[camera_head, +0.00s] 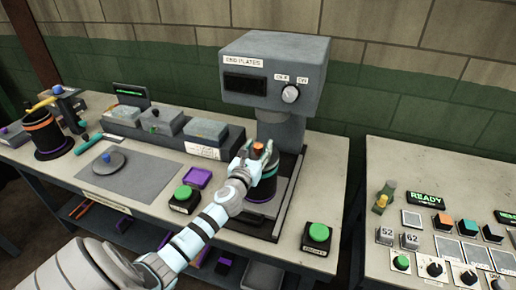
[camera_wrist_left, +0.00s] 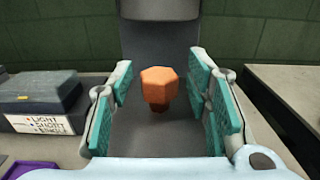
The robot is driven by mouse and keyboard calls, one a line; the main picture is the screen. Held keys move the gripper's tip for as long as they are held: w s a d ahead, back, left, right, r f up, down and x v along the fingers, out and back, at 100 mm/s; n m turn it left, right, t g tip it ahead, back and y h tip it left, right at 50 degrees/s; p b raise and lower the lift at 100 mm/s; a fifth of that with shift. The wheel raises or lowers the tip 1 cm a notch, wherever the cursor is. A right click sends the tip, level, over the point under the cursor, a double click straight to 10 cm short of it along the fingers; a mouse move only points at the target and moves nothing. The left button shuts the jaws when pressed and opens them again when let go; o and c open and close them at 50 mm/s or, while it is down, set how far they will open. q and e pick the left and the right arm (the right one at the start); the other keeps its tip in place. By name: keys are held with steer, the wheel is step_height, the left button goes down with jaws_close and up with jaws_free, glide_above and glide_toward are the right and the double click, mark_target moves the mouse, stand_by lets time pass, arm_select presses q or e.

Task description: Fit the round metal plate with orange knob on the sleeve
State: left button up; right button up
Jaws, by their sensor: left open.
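The orange knob (camera_head: 259,146) stands upright at the top of the dark sleeve (camera_head: 264,186), under the head of the grey press. The round metal plate below the knob is mostly hidden by my gripper, so I cannot tell how it sits on the sleeve. My left gripper (camera_head: 257,152) is open, with its fingers on either side of the knob. In the left wrist view the orange knob (camera_wrist_left: 159,88) stands between the teal finger pads, with gaps on both sides. My right gripper is not in view.
The press head (camera_head: 275,75) overhangs the gripper closely. A green button (camera_head: 319,233) stands at the right and another (camera_head: 184,194) at the left. A round plate with a blue knob (camera_head: 108,160) lies on the grey mat (camera_head: 150,185). A control panel table (camera_head: 385,155) is at right.

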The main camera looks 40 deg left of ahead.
arm_select(q)
steer(key=shift+r, duration=0.3)
steer(key=v, duration=1.2)
steer(key=shift+f, duration=0.15)
